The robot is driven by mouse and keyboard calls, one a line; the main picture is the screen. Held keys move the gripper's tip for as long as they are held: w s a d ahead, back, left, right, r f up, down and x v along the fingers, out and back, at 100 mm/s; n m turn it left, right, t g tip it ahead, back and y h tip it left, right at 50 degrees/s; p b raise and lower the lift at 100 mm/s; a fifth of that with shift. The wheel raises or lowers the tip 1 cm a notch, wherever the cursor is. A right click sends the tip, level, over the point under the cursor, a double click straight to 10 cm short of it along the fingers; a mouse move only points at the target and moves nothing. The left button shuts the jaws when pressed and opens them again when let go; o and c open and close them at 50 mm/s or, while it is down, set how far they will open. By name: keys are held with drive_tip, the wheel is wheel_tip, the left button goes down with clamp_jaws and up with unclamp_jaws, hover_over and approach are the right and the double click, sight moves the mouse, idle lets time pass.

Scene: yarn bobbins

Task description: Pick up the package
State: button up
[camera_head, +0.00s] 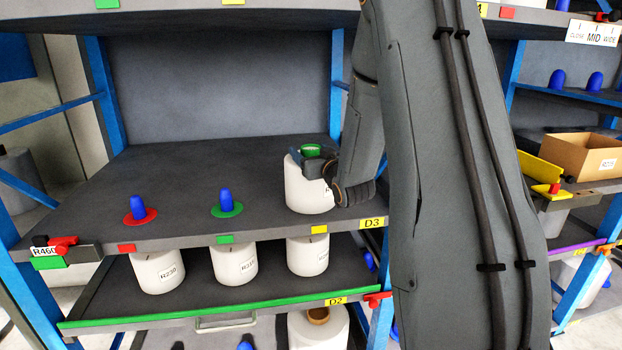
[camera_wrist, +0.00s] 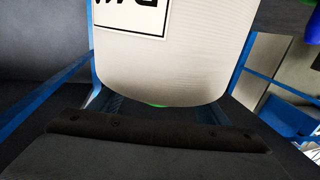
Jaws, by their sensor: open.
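A white yarn bobbin (camera_head: 305,192), the likely package, stands upright on the upper shelf deck by the D3 tag. A green ring shows at its top. My gripper (camera_head: 318,165) is open at the top of this bobbin, on its right side. I cannot tell whether the fingers touch it, and my arm hides part of that side. In the wrist view the white bobbin (camera_wrist: 185,65) fills the middle, close up, with a black-framed label cut off at the top. A dark bar (camera_wrist: 155,132) of my gripper lies across the bottom of that view.
Two empty blue pegs stand left of the bobbin, on a red disc (camera_head: 140,214) and a green disc (camera_head: 227,209). Several white bobbins (camera_head: 157,270) stand on the shelf below. An upper shelf (camera_head: 170,22) hangs above. A cardboard box (camera_head: 585,155) is at right.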

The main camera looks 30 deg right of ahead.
clamp_jaws()
drive_tip(key=shift+r, duration=0.15)
drive_tip(key=shift+r, duration=0.1)
wheel_tip(320, 180, up, 18)
drive_tip(key=b, duration=0.3)
drive_tip(key=shift+b, duration=0.3)
idle(0.3)
